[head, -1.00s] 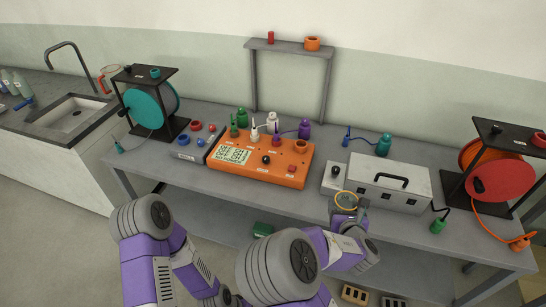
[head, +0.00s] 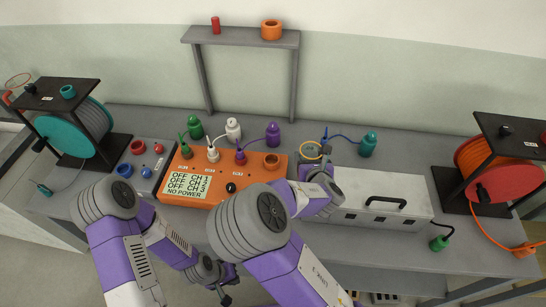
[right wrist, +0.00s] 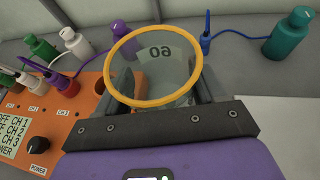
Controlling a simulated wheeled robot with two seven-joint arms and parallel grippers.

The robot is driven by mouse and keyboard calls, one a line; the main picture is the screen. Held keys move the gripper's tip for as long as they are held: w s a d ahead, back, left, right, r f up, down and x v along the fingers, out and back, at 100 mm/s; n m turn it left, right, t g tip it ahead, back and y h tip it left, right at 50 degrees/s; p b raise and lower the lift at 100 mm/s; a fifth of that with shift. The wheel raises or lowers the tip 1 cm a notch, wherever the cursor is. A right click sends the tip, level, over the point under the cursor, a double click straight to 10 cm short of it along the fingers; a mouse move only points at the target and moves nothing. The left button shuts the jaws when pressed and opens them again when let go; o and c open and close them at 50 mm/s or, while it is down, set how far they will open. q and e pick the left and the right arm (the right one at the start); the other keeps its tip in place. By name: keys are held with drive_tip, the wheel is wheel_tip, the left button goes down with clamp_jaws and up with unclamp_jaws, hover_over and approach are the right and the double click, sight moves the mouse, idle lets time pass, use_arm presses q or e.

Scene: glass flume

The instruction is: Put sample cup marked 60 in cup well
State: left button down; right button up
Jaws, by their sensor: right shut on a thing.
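The sample cup (right wrist: 157,72) is clear with an orange rim, and its 60 reads upside down in the right wrist view. My right gripper (right wrist: 155,92) is shut on the cup, whose rim also shows in the head view (head: 310,151). In that view the cup is above the bench, between the orange box and the grey case. An orange ring with a dark hole (head: 271,161), possibly the cup well, is on the orange box (head: 205,189), left of the cup. My left gripper (head: 225,296) is low at the bottom edge; its jaws are unclear.
Green, white and purple bottles (head: 233,130) stand behind the box, with probes in front. A teal bottle (head: 368,145) with a blue cable stands behind the grey case (head: 380,200). Cable reels flank the bench. A shelf (head: 240,38) stands at the back.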

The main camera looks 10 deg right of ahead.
drive_tip(key=w+d+r+m+g+h+b, duration=0.1)
drive_tip(key=w+d+r+m+h, duration=0.1)
drive_tip(key=w+d+m+h, duration=0.5)
drive_tip(key=shift+g+h, duration=0.4)
drive_tip(key=shift+g, duration=0.4)
drive_tip(key=w+a+f+b, duration=0.1)
drive_tip(key=f, duration=0.3)
drive_tip(key=w+a+f+b, duration=0.1)
drive_tip(key=f, duration=0.3)
drive_tip(key=w+a+f+b, duration=0.1)
drive_tip(key=f, duration=0.4)
drive_tip(key=shift+w, duration=0.2)
drive_tip(key=shift+f, duration=0.2)
drive_tip(key=o, duration=1.1)
drive_tip(key=shift+o, duration=0.2)
